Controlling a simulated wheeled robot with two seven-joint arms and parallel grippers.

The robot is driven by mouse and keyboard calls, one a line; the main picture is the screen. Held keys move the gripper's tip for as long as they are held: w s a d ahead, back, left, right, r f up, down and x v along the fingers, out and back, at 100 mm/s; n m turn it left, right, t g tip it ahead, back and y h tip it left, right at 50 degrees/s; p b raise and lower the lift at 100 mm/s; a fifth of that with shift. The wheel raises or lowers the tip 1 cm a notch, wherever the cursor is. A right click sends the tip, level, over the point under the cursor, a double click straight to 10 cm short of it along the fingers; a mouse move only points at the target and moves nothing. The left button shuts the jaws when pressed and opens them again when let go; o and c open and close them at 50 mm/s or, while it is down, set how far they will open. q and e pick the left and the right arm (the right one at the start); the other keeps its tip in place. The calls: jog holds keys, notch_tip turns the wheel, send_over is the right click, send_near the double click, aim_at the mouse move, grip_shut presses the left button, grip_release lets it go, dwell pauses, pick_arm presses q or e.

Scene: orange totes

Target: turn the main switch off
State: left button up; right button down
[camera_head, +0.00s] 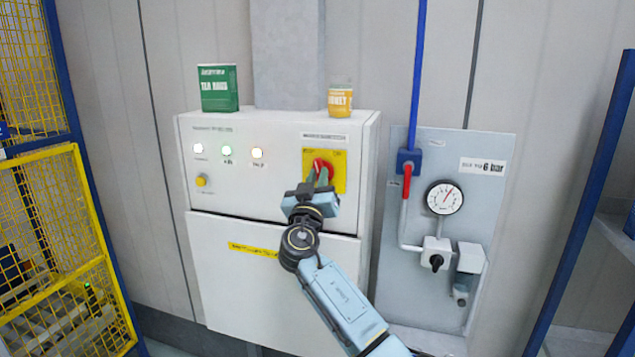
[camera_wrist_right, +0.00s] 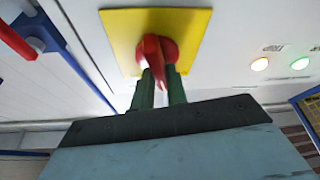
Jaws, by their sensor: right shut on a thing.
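The main switch is a red rotary handle (camera_head: 321,166) on a yellow plate (camera_head: 339,172) at the right of the white control cabinet (camera_head: 225,150). My right gripper (camera_head: 320,178) reaches up to it from below and is shut on the red handle. In the right wrist view the two green fingers (camera_wrist_right: 161,90) stand on either side of the handle's lower part, and the red handle (camera_wrist_right: 155,55) points down between them, slightly tilted. The yellow plate (camera_wrist_right: 195,25) shows behind it. My left gripper is not in view.
Three lamps (camera_head: 227,150) are lit on the cabinet, above a yellow button (camera_head: 201,181). A green tea box (camera_head: 218,88) and a honey jar (camera_head: 340,100) stand on top. A panel with a gauge (camera_head: 445,198) and a red valve lever (camera_head: 407,180) is at the right. Yellow mesh fencing (camera_head: 50,220) is at left.

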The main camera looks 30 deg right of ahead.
jog(key=n+y, duration=0.1)
jog(key=n, duration=0.1)
jog(key=shift+n+t, duration=0.3)
jog(key=shift+t, duration=0.1)
jog(key=shift+n+y+p, duration=0.5)
jog(key=shift+n, duration=0.2)
jog(key=n+y+p, duration=0.1)
jog(key=n, duration=0.1)
jog(key=n+y+p, duration=0.1)
jog(key=n+p, duration=0.1)
jog(key=shift+r+n+t, duration=0.15)
jog(key=shift+n+t, duration=0.15)
jog(key=shift+n, duration=0.1)
jog(key=n+y+p, duration=0.1)
jog(key=n, duration=0.2)
jog(key=shift+y, duration=0.3)
jog(key=n+y, duration=0.1)
jog(key=n, duration=0.2)
jog(key=n+g, duration=0.1)
jog(key=n, duration=0.2)
jog(key=shift+g+y+p, duration=0.3)
jog(key=shift+y, duration=0.1)
jog(key=shift+f+n, duration=0.2)
jog(key=shift+n, duration=0.1)
jog(key=c, duration=1.4)
grip_release()
jog(key=shift+r, duration=0.1)
